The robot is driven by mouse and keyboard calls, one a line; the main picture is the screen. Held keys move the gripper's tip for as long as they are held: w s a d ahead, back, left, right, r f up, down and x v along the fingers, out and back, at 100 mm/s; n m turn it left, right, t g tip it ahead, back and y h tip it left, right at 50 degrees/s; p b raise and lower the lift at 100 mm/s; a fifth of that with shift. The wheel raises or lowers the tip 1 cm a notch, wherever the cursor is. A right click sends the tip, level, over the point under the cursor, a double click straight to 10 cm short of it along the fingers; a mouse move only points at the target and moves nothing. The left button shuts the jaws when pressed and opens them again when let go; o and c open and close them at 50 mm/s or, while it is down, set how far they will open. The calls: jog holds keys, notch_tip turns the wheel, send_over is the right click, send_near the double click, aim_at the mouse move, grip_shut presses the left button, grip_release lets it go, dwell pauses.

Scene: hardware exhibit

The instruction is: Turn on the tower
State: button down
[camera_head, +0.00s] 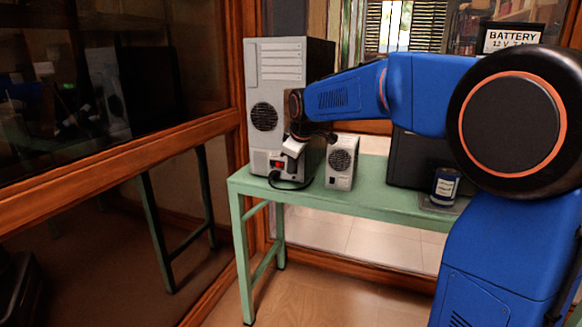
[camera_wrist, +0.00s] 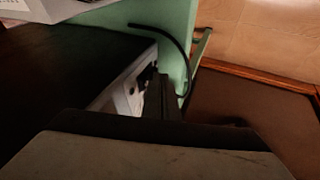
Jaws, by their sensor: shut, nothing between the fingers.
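The tower (camera_head: 275,62) is a light grey computer case with a dark side. It stands upright on the left end of the green table with its back panel towards me. A small red switch (camera_head: 277,163) shows low on that panel, beside a plugged black cable (camera_head: 285,185). My gripper (camera_head: 288,160) is shut and empty, right at the switch area. In the wrist view, the gripper's fingers (camera_wrist: 160,85) are together beside the tower's pale back panel (camera_wrist: 128,95). The switch itself is hidden there, and I cannot tell whether the fingers touch it.
The green table (camera_head: 400,202) also holds a small grey box with a fan (camera_head: 341,163), a black case (camera_head: 412,160) and a blue can (camera_head: 445,186). A wood-framed glass wall (camera_head: 190,60) runs close along the left. The floor in front of the table is clear.

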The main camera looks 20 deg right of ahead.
jog(key=shift+w+d+f, duration=0.1)
jog(key=shift+f, duration=0.1)
jog(key=shift+r, duration=0.1)
jog(key=shift+r, duration=0.75)
